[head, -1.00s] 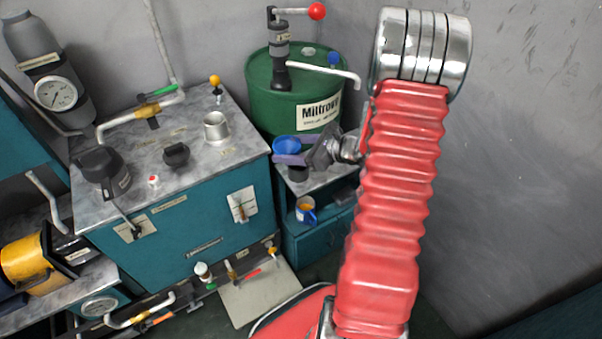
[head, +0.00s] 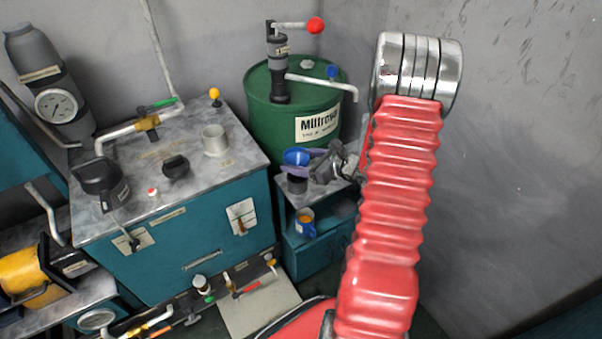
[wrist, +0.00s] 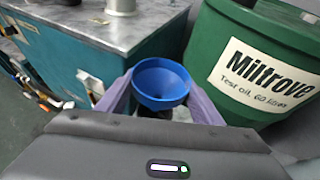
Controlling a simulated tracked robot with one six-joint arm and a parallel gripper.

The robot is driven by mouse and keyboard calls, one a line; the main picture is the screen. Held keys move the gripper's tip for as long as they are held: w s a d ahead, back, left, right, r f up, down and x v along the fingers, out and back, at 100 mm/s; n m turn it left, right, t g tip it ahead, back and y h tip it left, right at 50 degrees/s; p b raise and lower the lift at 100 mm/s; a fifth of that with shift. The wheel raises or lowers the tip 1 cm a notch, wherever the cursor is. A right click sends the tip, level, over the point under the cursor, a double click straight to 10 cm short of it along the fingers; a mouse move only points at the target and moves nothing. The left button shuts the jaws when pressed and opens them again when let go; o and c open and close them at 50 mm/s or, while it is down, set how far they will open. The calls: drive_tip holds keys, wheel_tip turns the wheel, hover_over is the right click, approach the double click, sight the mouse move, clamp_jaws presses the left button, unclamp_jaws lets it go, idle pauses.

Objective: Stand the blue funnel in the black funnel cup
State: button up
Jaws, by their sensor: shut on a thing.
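The blue funnel (head: 296,156) is between the purple fingers of my gripper (head: 300,167), wide mouth up and roughly upright. In the wrist view the funnel (wrist: 161,76) sits between both fingers, which close on it from left and right. The black funnel cup (head: 297,185) stands on the small teal stand, directly below the funnel in the head view. The funnel's spout is hidden behind the fingers, so I cannot tell whether its tip is inside the cup.
The green oil drum (head: 293,124) with its pump stands close behind the funnel. The teal cabinet (head: 190,250) with a grey top is on the left. A mug with orange contents (head: 305,222) stands on a lower shelf below the cup.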

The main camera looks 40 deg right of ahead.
drive_tip(key=shift+f, duration=0.8)
drive_tip(key=shift+f, duration=2.1)
drive_tip(key=o, duration=1.1)
drive_tip(key=shift+s, duration=0.1)
drive_tip(key=v, duration=1.2)
